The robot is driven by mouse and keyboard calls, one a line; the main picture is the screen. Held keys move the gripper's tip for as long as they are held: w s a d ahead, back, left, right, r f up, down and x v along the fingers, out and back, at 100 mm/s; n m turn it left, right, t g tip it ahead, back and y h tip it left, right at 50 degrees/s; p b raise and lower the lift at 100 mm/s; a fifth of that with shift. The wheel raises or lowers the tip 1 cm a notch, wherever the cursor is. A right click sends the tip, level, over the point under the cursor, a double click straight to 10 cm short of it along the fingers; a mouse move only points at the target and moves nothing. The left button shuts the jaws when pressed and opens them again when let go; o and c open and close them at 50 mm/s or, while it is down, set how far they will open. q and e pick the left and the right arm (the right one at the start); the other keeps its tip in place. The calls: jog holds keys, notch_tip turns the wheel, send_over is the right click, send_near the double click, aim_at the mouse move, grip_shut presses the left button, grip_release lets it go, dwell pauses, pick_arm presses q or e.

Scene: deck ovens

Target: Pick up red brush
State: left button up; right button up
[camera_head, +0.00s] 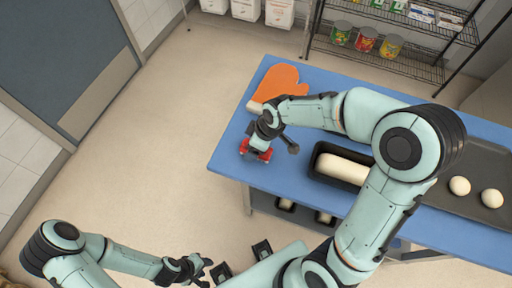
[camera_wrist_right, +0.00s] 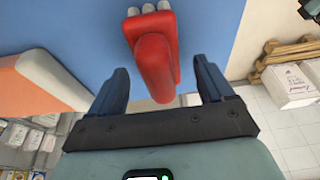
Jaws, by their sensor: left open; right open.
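The red brush (camera_head: 257,153) lies near the left edge of the blue table (camera_head: 228,160), partly hidden by my right gripper in the head view. In the right wrist view, the red brush (camera_wrist_right: 153,62) shows its red handle pointing toward the gripper, with pale bristles at the far end. My right gripper (camera_head: 268,143) is open above it. In the wrist view, the fingers of the right gripper (camera_wrist_right: 163,82) stand on either side of the handle, with gaps visible. I cannot tell the exact height. My left gripper (camera_head: 200,268) is open and empty, away from the table, at the bottom.
An orange oven mitt (camera_head: 274,84) lies behind the right gripper. A black pan (camera_head: 318,150) with pale dough is just right of it. A dark tray (camera_head: 484,160) with dough balls lies further right. A wire shelf with cans (camera_head: 366,40) stands behind. Floor left of the table is clear.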

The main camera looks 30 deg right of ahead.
jog(key=shift+w+f, duration=0.15)
jog(key=shift+f, duration=0.4)
jog(key=c, duration=1.2)
jog(key=shift+r, duration=0.1)
pick_arm(q)
jog(key=w+r+p, duration=0.2)
jog(key=r, duration=0.1)
pick_arm(e)
notch_tip(320, 180, up, 20)
jog(key=shift+f, duration=0.1)
